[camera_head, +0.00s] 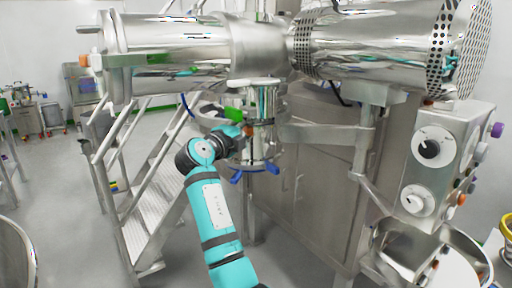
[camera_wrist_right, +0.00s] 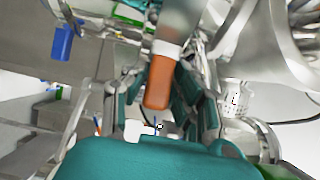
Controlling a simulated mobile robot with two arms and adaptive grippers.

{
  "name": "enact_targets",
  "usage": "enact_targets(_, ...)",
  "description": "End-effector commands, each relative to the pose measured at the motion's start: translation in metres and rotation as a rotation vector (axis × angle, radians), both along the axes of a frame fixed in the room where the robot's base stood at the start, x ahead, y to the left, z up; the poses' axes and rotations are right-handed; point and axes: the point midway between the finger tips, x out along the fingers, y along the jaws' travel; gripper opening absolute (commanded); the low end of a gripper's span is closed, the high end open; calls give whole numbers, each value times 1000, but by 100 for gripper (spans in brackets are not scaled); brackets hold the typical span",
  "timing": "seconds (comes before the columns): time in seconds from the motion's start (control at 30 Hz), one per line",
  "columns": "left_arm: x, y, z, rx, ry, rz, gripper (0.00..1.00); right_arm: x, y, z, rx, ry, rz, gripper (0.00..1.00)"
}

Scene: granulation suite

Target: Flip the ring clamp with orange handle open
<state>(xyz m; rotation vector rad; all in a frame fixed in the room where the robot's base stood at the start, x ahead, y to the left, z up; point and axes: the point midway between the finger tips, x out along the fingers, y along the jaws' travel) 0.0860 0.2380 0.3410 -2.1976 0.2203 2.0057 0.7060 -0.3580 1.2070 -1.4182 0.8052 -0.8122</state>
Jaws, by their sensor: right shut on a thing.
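The ring clamp's orange handle (camera_wrist_right: 160,84) hangs from a metal strap in the middle of the right wrist view, between the two dark fingers of my right gripper (camera_wrist_right: 156,102). My right gripper is shut on it. In the head view my right gripper (camera_head: 240,133) reaches the side of the upright steel cylinder (camera_head: 264,103) below the big machine. Only a small orange bit of the handle (camera_head: 248,130) shows there, past the fingers. The clamp's ring is mostly hidden, and I cannot tell how far it is open. My left gripper is not in view.
Large steel drums (camera_head: 170,50) hang over the work spot. Blue handles (camera_head: 238,176) stick out under the cylinder. Metal stairs (camera_head: 155,190) stand to the left, a cabinet (camera_head: 310,160) behind, and a control panel with knobs (camera_head: 440,165) to the right. Floor is free at the left.

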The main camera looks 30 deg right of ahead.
Motion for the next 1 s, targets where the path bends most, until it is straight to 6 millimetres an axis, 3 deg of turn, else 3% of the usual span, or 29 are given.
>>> enact_targets(0.03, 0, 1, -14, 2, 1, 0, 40, 4, 8, -12, 5, 12, -18, 0)
enact_targets(0.1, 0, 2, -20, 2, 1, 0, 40, 6, 15, -10, 6, 12, -47, 0)
enact_targets(0.5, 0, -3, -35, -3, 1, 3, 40, 20, 48, -6, 5, 11, -166, 0)
enact_targets(1.0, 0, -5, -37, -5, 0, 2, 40, 24, 57, -7, 8, 13, -202, 0)
